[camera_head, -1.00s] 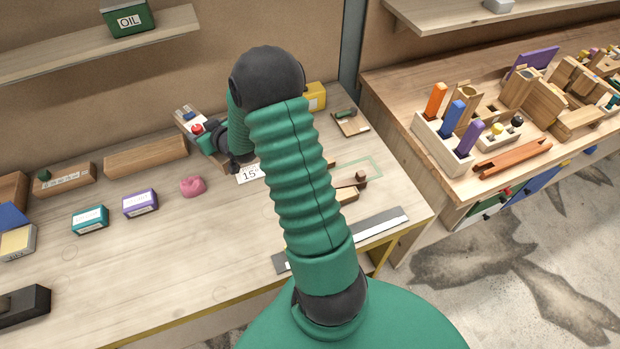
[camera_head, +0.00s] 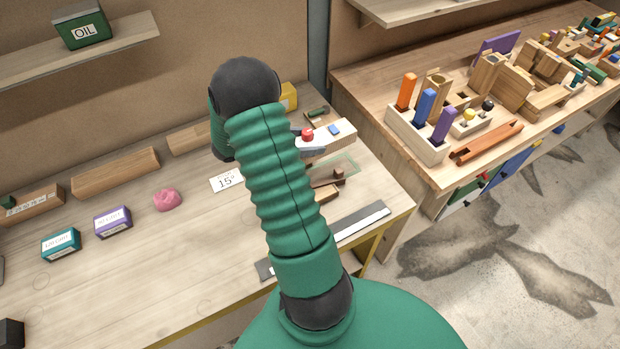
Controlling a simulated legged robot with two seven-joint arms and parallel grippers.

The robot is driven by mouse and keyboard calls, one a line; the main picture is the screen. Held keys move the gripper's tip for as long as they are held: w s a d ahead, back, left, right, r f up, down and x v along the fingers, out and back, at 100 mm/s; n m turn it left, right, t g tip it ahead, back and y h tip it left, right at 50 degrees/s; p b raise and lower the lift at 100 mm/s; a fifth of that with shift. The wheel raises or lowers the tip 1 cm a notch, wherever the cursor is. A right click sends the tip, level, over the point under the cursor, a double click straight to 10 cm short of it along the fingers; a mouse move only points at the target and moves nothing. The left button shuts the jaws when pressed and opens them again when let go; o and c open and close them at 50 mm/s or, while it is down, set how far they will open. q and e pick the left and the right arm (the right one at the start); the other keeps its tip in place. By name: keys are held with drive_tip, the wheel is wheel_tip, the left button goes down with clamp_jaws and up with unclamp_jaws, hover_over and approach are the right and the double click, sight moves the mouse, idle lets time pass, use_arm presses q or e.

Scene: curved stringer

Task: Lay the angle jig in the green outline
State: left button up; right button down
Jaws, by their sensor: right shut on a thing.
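The angle jig (camera_head: 340,136) is a pale wooden block with a red knob and a blue patch on top. My right gripper (camera_head: 300,139) is shut on it, its jaws largely hidden behind my green arm. The jig is at the arm's right side, over the back right of the bench. The green outline (camera_head: 352,163) is on the bench top just in front of and below the jig. Its left part is hidden by my arm and a brown wooden piece with a knob (camera_head: 338,174). My left gripper is not in view.
A 15° card (camera_head: 228,180) lies left of my arm. A pink lump (camera_head: 166,199), purple box (camera_head: 113,221) and teal box (camera_head: 61,244) stand further left. A metal rule (camera_head: 362,222) lies along the front edge. A second bench (camera_head: 440,172) with blocks stands at right.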

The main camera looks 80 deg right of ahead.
wheel_tip(320, 180, down, 10)
drive_tip(key=shift+s+a+f, duration=0.1)
drive_tip(key=shift+s+a, duration=0.05)
drive_tip(key=shift+a, duration=0.1)
drive_tip(key=shift+f, duration=0.15)
drive_tip(key=shift+f+b, duration=0.35)
drive_tip(key=shift+f, duration=0.05)
drive_tip(key=shift+c, duration=2.2)
unclamp_jaws()
drive_tip(key=shift+o, duration=0.3)
drive_tip(key=shift+f, duration=0.1)
